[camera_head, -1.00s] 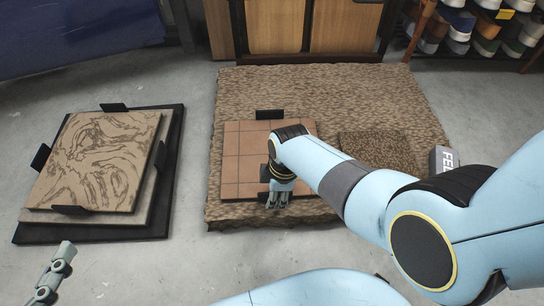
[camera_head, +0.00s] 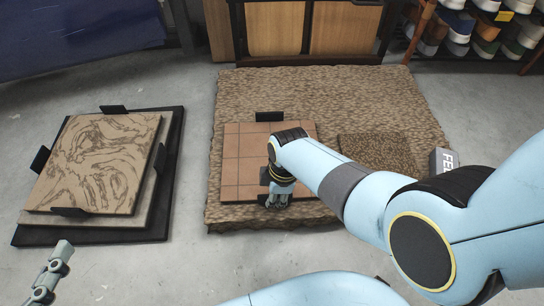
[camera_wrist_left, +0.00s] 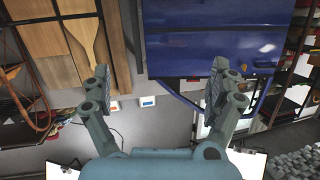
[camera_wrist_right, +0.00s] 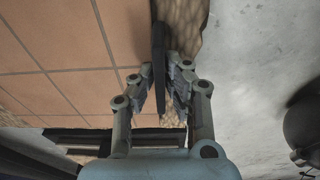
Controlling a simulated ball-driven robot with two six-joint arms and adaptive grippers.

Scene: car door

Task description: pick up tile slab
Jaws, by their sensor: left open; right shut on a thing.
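The tile slab (camera_head: 242,158), a square of terracotta tiles with dark grout lines, lies flat on a brown textured mat (camera_head: 360,95). It fills the left of the right wrist view (camera_wrist_right: 55,50). One black tab (camera_head: 269,116) stands at its far edge. My right gripper (camera_head: 278,200) is at the slab's near edge, shut on a thin black tab (camera_wrist_right: 159,50) that stands between its fingers. My right forearm hides part of the slab's right side. My left gripper (camera_wrist_left: 160,90) is open and empty, away from the slab; only part of it shows at lower left in the head view.
A marbled slab (camera_head: 95,160) with black tabs lies on a stack over a black base at left. A darker brown patch (camera_head: 375,152) is on the mat, right of the tile slab. Wooden panels (camera_head: 275,28) and a shelf stand behind. Grey floor between stack and mat is clear.

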